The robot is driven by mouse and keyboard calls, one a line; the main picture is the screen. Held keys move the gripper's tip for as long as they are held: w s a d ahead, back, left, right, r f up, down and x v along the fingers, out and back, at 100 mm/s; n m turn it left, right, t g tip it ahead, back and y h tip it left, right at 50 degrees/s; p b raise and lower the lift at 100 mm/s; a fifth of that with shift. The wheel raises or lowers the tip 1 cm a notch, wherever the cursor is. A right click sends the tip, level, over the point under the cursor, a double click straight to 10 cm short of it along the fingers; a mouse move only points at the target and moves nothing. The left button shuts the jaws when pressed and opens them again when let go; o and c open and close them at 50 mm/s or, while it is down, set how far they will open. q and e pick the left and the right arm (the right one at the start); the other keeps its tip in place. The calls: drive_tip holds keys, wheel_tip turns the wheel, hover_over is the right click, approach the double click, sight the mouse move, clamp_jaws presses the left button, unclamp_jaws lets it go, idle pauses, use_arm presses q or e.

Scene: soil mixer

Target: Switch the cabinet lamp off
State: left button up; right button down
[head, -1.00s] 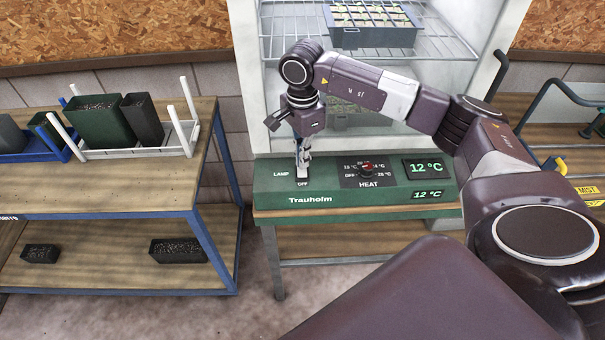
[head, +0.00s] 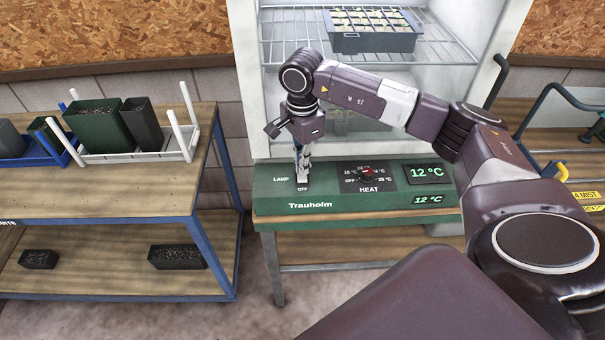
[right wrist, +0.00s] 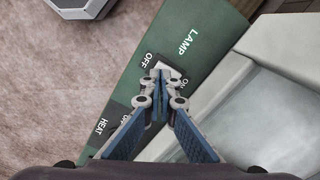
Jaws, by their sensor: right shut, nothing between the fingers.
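The cabinet's green control panel (head: 278,199) carries a white lamp switch (head: 302,186), with the word LAMP to its left and OFF just below it. In the right wrist view the pale switch (right wrist: 167,69) lies between the OFF and ON labels and is partly hidden by my fingertips. My right gripper (head: 302,178) points down at the switch, shut and empty. In the right wrist view its fingertips (right wrist: 161,73) are together over the switch; I cannot tell whether they touch it. The lamp itself is not seen, and I cannot tell which way the switch is tipped. My left gripper is not in view.
A heat knob (head: 367,173) and a 12 °C display (head: 427,173) sit right of the switch. A seedling tray (head: 372,40) stands on a wire shelf in the white cabinet. A blue-framed bench (head: 150,201) with pots is at left.

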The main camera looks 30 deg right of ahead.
sight(302, 178)
drive_tip(key=shift+f+b, duration=0.95)
drive_tip(key=shift+f, duration=0.2)
idle(0.9)
drive_tip(key=shift+r+p, duration=1.95)
drive_tip(key=shift+r, duration=1.6)
